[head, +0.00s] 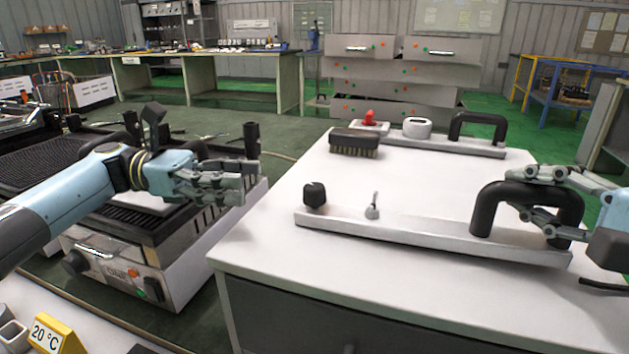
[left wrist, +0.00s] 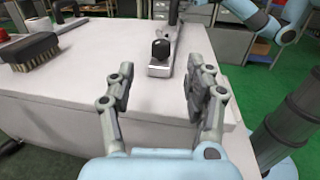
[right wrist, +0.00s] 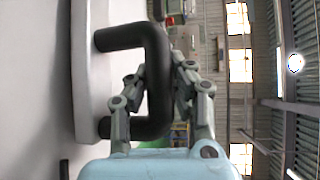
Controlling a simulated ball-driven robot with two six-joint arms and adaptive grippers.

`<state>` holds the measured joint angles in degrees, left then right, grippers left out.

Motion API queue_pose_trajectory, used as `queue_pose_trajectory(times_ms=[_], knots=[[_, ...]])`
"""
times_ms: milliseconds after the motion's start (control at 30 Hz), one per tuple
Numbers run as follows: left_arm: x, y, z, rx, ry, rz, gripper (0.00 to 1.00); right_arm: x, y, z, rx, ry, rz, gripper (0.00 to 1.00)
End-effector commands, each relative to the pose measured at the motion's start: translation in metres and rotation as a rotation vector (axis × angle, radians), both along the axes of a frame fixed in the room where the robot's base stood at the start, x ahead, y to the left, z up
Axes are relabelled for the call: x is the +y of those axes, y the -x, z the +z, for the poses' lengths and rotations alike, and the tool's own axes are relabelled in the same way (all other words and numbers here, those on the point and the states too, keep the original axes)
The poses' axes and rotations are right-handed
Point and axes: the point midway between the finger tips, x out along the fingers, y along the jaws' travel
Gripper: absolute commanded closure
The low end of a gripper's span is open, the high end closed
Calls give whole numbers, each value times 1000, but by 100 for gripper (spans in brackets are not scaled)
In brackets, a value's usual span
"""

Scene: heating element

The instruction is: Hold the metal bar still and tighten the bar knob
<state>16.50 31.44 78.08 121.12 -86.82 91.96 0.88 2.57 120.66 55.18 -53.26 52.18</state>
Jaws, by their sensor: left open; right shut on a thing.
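The metal bar (head: 410,233) lies across the white table, with a black U-shaped handle (head: 486,205) at its right end. The black bar knob (head: 314,193) stands at its left end and also shows in the left wrist view (left wrist: 161,49). My right gripper (head: 537,192) is shut on the black handle, which passes between its fingers in the right wrist view (right wrist: 158,80). My left gripper (head: 240,182) is open and empty, to the left of the knob and apart from it. In the left wrist view the knob appears beyond and between the open fingers (left wrist: 160,88).
A brush (head: 354,146), a red knob (head: 369,118) and a second bar with a handle (head: 478,125) lie behind on the table (head: 270,225). A grill (head: 120,260) stands left, under my left arm.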

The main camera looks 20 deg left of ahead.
Motion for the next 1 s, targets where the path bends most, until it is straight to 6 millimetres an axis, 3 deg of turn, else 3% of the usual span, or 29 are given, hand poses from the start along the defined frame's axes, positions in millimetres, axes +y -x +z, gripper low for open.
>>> queue_pose_trajectory(times_ms=[167, 600, 767, 1000], knots=[[-17, 0, -5, 13, -7, 2, 47, 0, 0, -1, 0, 4, 1, 100], [-100, -14, -4, 13, -6, 2, 47, 0, 0, -1, 0, 4, 0, 100], [-112, -16, -4, 14, -8, 3, 47, 0, 0, -1, 0, 4, 0, 100], [-114, -16, -5, 15, -10, 3, 47, 0, 0, -1, 0, 4, 0, 100]])
